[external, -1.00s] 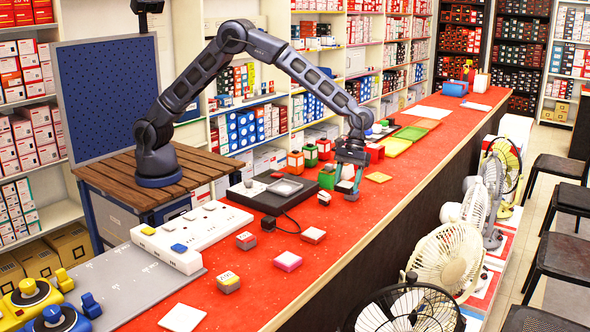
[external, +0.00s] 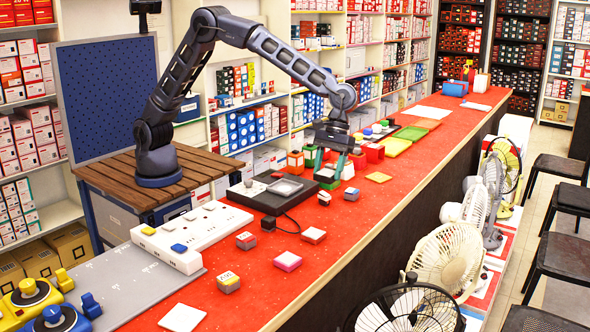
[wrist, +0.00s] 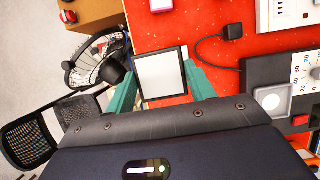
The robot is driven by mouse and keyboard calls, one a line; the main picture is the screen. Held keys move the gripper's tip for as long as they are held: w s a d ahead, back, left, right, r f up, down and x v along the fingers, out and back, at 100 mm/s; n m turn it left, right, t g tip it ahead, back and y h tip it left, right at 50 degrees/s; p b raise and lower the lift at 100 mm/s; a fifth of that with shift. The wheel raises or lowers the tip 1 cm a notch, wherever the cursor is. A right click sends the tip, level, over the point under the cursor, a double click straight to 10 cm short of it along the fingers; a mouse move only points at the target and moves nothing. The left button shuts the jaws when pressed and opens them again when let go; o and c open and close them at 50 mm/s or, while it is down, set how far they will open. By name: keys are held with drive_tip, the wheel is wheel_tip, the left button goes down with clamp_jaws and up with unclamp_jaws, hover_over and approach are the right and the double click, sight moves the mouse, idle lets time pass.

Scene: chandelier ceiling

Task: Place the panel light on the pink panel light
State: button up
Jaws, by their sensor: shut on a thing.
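My gripper (external: 331,160) is raised above the red counter, fingers pointing down. In the wrist view the teal fingers of my gripper (wrist: 160,82) are shut on the sides of a square panel light (wrist: 161,76) with a white face and dark rim. In the external view the held light is hard to make out among the fingers and the things behind. The pink panel light (external: 288,261), with a pale top, lies flat on the counter towards the front. Its pink edge also shows at the top of the wrist view (wrist: 162,5), apart from the held light.
A white power strip (external: 190,236) and a dark device with a cable (external: 268,197) lie left of the gripper. The counter's right edge is clear.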

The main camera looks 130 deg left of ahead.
drive_tip(key=r, duration=0.1)
hover_over(286, 260)
drive_tip(key=a, duration=0.2)
drive_tip(key=f, duration=1.9)
drive_tip(key=shift+d+f, duration=0.2)
drive_tip(key=shift+f, duration=0.15)
drive_tip(key=shift+f, duration=0.15)
drive_tip(key=o, duration=1)
